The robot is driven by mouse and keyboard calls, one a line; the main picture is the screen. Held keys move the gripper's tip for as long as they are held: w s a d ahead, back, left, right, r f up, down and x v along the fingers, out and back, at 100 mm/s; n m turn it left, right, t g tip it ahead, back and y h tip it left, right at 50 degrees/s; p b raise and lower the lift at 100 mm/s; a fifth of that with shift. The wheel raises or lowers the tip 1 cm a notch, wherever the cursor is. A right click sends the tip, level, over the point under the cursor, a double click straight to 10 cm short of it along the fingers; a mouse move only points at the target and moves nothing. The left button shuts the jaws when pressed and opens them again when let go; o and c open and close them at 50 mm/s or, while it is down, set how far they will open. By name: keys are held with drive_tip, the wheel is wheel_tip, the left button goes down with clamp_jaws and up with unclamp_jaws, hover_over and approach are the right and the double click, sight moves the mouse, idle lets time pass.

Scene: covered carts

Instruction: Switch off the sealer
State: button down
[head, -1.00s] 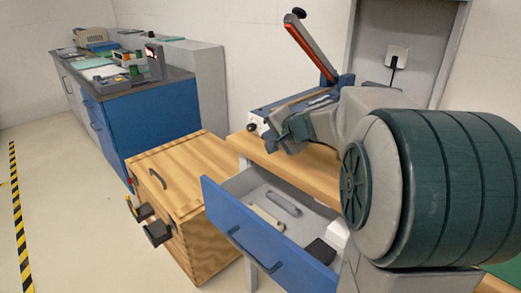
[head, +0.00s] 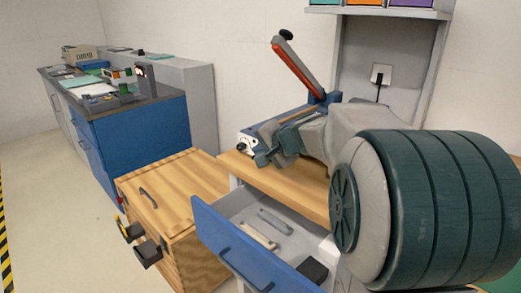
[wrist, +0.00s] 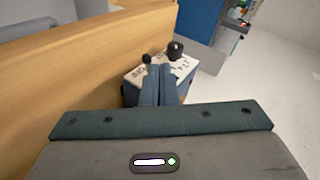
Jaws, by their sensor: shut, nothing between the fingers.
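The sealer (head: 293,119) stands on the wooden bench, with a blue and grey body and a raised lever arm with a red strip (head: 297,66). Its white end panel (wrist: 187,67) carries a round black knob (wrist: 175,48), also seen in the head view (head: 241,146). A smaller dark part shows left of the knob in the wrist view. My gripper (head: 262,158) is shut and empty, just right of the panel in the head view. In the wrist view its fingertips (wrist: 160,68) overlap the panel below the knob; I cannot tell whether they touch. Any switch marking is too small to read.
An open blue drawer (head: 235,243) juts out under the bench, holding a few items. A wooden chest (head: 170,190) stands left of it. A blue cabinet (head: 140,140) with equipment is at the back left. A shelf with coloured bins (head: 385,12) is above. Floor is free at left.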

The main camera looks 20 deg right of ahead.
drive_tip(key=p+v, duration=0.1)
drive_tip(key=v, duration=1.3)
drive_tip(key=shift+s+a+p, duration=0.2)
drive_tip(key=shift+a+p, duration=0.15)
drive_tip(key=shift+p, duration=0.05)
drive_tip(key=s+a+n+g+h+p, duration=0.1)
drive_tip(key=s+a+n+g+p, duration=0.3)
drive_tip(key=s+p, duration=0.4)
drive_tip(key=s+a+n+g+h+p, duration=0.2)
drive_tip(key=s+a+n+g+p, duration=0.2)
drive_tip(key=s+p, duration=0.5)
drive_tip(key=shift+s+a+f+n+h, duration=0.25)
drive_tip(key=shift+a+n, duration=0.45)
drive_tip(key=shift+n, duration=0.6)
drive_tip(key=shift+r, duration=0.1)
